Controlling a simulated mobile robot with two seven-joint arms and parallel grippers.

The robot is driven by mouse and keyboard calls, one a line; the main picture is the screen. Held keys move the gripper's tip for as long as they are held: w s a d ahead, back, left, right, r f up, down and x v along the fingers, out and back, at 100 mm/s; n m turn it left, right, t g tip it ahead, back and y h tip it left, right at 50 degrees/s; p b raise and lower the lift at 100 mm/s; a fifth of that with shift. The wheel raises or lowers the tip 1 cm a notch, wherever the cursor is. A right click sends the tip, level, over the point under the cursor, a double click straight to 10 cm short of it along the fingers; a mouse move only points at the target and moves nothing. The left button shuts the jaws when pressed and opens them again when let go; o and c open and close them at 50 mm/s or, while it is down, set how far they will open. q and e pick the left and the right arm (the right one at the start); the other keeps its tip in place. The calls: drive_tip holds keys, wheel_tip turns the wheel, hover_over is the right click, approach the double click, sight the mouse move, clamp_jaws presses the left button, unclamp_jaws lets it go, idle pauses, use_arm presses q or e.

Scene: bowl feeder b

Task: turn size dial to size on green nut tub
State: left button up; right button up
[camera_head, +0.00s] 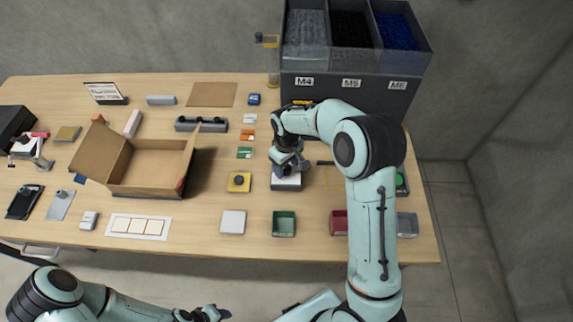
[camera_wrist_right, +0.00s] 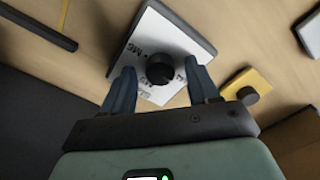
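The size dial is a black knob (camera_wrist_right: 160,70) on a white plate (camera_wrist_right: 184,32) with size marks, M6 among them; I cannot read its setting surely. In the head view the plate (camera_head: 286,184) lies mostly under my right gripper (camera_head: 287,168). In the right wrist view that gripper (camera_wrist_right: 161,84) is open, one finger on each side of the knob, with gaps visible. The green nut tub (camera_head: 284,224) stands near the table's front edge, below the dial; its label is too small to read. My left gripper (camera_head: 204,313) is low in front of the table, away from everything.
A feeder (camera_head: 345,88) with bins marked M4, M5 and M6 stands behind the dial. A red tub (camera_head: 339,222) and a grey tub (camera_head: 407,225) are to the right. A yellow button block (camera_head: 239,182) is left of the dial, and an open cardboard box (camera_head: 150,190) farther left.

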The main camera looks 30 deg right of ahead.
sight(286, 168)
wheel_tip(286, 168, up, 13)
drive_tip(key=shift+r+p, duration=0.2)
drive_tip(key=shift+p, duration=0.2)
idle(0.6)
